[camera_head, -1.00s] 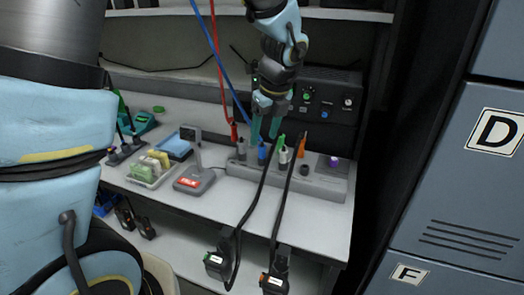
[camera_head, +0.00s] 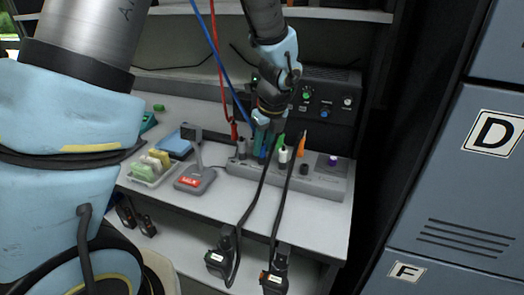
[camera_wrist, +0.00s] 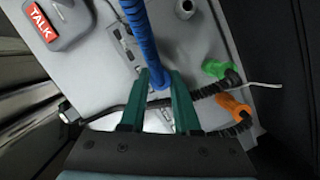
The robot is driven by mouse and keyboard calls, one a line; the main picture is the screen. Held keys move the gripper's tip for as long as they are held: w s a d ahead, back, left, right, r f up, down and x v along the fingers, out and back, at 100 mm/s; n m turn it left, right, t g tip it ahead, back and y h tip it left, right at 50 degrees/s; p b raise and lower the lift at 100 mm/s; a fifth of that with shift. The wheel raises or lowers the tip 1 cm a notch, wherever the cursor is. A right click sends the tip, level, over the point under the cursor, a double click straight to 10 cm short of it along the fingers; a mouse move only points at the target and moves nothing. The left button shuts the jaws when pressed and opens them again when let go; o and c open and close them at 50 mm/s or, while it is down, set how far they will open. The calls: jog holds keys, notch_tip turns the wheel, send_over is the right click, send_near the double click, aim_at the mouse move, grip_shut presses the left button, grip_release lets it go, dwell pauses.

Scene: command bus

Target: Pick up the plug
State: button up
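Several plugs stand along a grey socket strip (camera_head: 320,184) on the bench. A blue plug (camera_wrist: 160,78) is upright between the teal fingers of my gripper (camera_head: 264,143). In the wrist view my gripper (camera_wrist: 162,77) has its fingertips close against both sides of it, and they look shut on it. The blue plug's lower end is partly hidden by the fingers.
A grey desk microphone with a red TALK label (camera_head: 191,182) and a tray of blocks (camera_head: 150,170) stand to the left. A black control box (camera_head: 335,105) is behind the strip. Red and blue cables hang nearby. Lockers (camera_head: 470,190) stand at right.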

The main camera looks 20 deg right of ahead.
aim_at(263, 145)
grip_shut()
notch_tip(263, 145, up, 10)
jog(key=shift+r+b, duration=0.1)
jog(key=shift+b, duration=0.25)
dwell(0.4)
